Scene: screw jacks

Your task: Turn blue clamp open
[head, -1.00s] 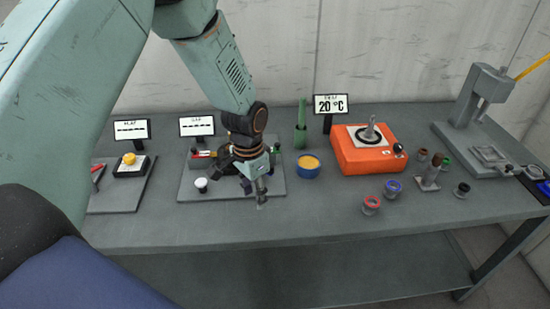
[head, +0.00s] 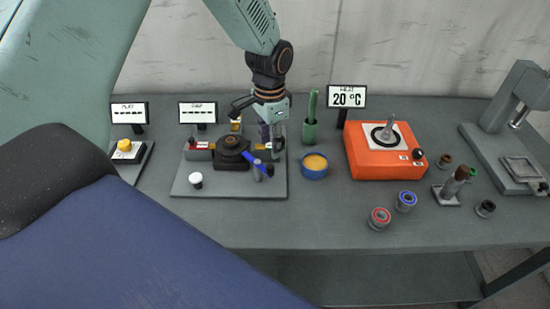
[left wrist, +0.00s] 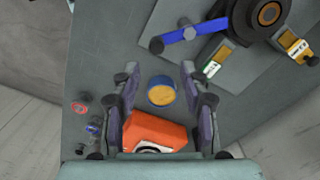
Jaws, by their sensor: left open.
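In the left wrist view the blue lever (left wrist: 190,33) lies at the upper right, beside the black fixture (left wrist: 262,14). My left gripper (head: 272,140) is open and points down just behind and right of the lever in the head view. In the left wrist view its spread fingers (left wrist: 160,98) have nothing held between them, and the lever lies outside them. My right gripper is not in view.
A blue tin (head: 315,166) with orange contents and a green cup (head: 310,127) stand right of the plate. An orange hotplate (head: 376,160) is farther right. A white-capped knob (head: 196,180) stands on the plate's front.

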